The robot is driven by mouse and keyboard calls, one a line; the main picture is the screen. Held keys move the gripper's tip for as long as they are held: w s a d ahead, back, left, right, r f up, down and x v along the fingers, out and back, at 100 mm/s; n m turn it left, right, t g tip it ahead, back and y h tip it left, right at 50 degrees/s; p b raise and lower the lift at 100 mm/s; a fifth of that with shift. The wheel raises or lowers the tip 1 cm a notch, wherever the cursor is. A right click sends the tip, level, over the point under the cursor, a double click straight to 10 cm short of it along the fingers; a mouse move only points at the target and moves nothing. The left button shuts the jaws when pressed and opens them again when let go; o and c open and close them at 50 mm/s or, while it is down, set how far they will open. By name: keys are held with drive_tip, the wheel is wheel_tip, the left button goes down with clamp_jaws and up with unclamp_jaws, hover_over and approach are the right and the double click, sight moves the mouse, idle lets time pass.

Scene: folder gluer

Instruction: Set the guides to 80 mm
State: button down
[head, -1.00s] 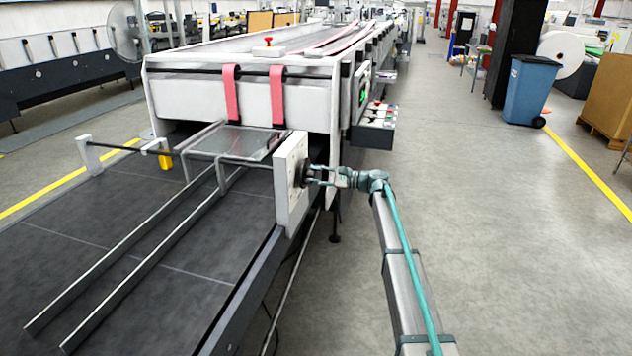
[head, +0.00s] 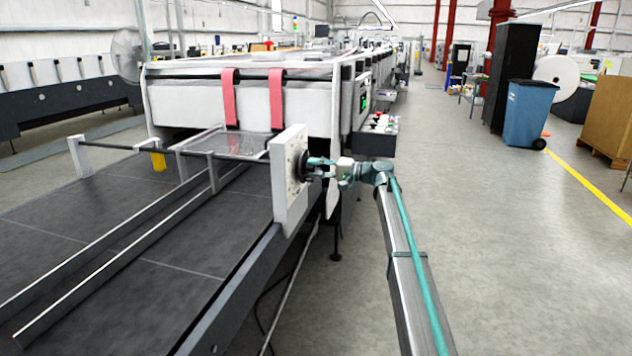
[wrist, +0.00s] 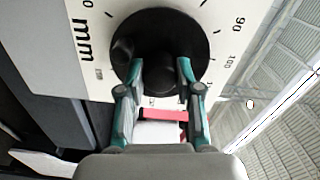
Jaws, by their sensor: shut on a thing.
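A white block (head: 290,207) with a round black dial (head: 297,160) stands at the right edge of the feed table. In the wrist view the dial (wrist: 158,22) has a knob at its centre and a printed scale around it, with "mm", "90" and "100" readable. The dial's pointer and exact setting cannot be made out. My gripper (head: 310,169) reaches the dial from the right; in the wrist view its fingers (wrist: 161,70) are shut on the knob, one on each side. Two long metal guides, the left (head: 100,237) and the right (head: 135,267), run parallel along the dark table under a crossbar (head: 122,149).
The white machine body (head: 190,100) with two pink-red belts (head: 231,95) stands behind the guides. A control panel (head: 378,122) sits on its right side. A blue bin (head: 528,113) stands farther right. The grey floor right of my arm is clear.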

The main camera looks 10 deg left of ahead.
drive_tip(key=n+b, duration=1.7)
drive_tip(key=b, duration=0.2)
drive_tip(key=shift+f+b, duration=0.1)
drive_tip(key=shift+b, duration=0.2)
drive_tip(key=shift+n, duration=0.3)
drive_tip(key=c, duration=0.8)
unclamp_jaws()
drive_tip(key=shift+o, duration=0.2)
drive_tip(key=s+d, duration=0.2)
drive_tip(key=d, duration=1)
